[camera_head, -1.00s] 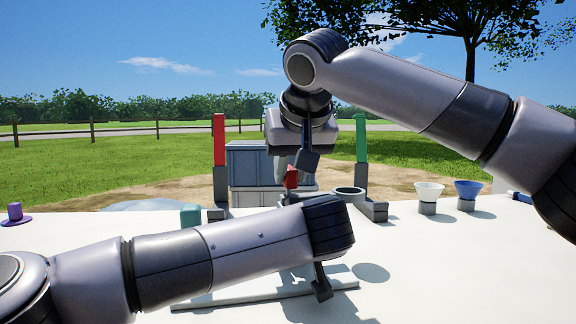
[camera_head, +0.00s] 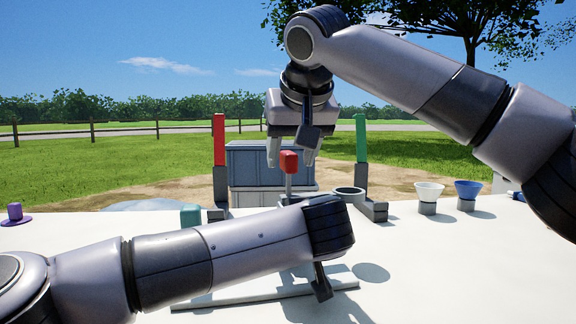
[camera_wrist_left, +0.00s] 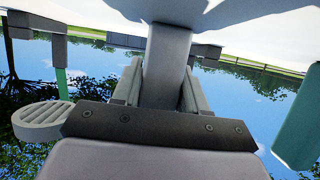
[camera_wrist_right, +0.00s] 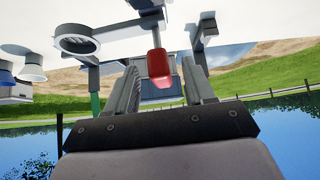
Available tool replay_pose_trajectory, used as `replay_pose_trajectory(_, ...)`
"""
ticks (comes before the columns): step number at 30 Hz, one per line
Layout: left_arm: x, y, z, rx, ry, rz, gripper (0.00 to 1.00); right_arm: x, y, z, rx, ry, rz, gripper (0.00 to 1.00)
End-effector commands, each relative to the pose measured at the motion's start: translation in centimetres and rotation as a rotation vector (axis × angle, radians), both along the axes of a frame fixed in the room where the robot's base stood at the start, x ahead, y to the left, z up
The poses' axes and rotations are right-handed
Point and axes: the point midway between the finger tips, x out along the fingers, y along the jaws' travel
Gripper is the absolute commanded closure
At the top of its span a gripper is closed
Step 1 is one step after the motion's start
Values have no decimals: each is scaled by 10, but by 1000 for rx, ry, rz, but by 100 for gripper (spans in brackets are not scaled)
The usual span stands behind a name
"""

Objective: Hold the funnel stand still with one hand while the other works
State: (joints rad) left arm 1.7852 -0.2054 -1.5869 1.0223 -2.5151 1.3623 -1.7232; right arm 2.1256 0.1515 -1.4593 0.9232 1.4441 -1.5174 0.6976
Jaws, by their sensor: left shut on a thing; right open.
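My left gripper (camera_wrist_left: 162,75) is shut on a grey upright post (camera_wrist_left: 168,45), seen in the left wrist view; it appears to be the funnel stand's post. In the head view my left forearm hides this grip. A dark ring (camera_head: 350,191) shows just right of the forearm; it also shows in the right wrist view (camera_wrist_right: 76,40), with a bar running from it. A red block (camera_head: 289,160) stands upright on a thin grey stem. My right gripper (camera_head: 291,158) is open above it, with its fingers apart on either side of the red block (camera_wrist_right: 158,65).
A red post (camera_head: 219,140) and a green post (camera_head: 361,138) stand behind. A white funnel (camera_head: 428,191) and a blue funnel (camera_head: 468,190) are at right. A teal block (camera_head: 190,215) and a purple object (camera_head: 15,212) are at left. The white table (camera_head: 460,275) is clear at front right.

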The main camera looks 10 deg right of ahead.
Motion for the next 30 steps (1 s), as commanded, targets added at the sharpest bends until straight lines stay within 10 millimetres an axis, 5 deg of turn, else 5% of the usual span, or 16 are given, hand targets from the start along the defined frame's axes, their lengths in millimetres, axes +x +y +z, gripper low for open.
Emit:
replay_pose_trajectory(18,0,0,-1,0,1,0,98,-67,-5,80,1,-3,1,47)
replay_pose_trajectory(30,0,0,0,0,1,0,98,-77,-7,92,0,-2,0,47)
